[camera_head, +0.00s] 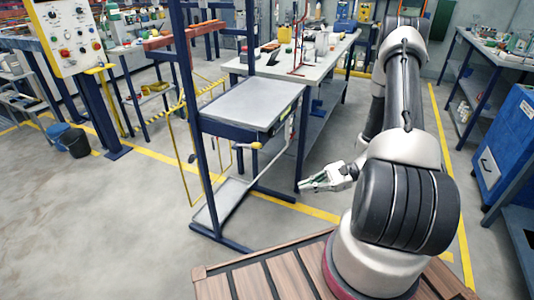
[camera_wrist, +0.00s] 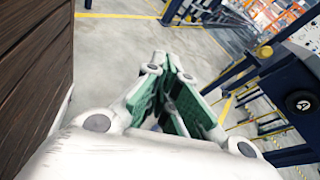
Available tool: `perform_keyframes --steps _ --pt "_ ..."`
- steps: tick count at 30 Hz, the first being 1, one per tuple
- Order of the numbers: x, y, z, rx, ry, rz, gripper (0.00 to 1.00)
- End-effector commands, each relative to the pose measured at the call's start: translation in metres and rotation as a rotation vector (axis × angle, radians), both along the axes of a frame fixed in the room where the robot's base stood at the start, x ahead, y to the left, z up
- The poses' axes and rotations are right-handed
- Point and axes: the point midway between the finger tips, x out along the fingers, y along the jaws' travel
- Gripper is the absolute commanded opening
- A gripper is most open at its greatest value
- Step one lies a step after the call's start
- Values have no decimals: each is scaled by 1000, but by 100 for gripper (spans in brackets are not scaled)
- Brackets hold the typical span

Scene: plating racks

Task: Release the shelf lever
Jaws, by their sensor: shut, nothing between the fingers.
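The rack's blue post (camera_head: 196,110) and a lower shelf (camera_head: 222,201) stand near the lever. A workbench (camera_head: 318,52) with tools is behind the rack. A blue cabinet (camera_head: 507,140) stands at the right. The floor (camera_head: 110,230) at the left is clear.

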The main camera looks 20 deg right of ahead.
Motion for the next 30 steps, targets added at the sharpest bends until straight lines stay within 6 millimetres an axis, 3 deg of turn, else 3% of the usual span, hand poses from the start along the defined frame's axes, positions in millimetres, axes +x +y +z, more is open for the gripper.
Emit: perform_keyframes --steps 1,4,7,10,13,24,30 --pt "13 1 -14 39 -1 -73 0" --pt "51 -1 -30 97 -51 -224 0" --pt "94 -14 -23 112 -145 -339 0" --pt "121 -24 -13 121 -222 -416 0" --pt "131 -27 -4 134 -273 -453 0" --pt "130 -26 -3 130 -291 -443 0" --pt "141 -11 -4 131 -289 -440 0"
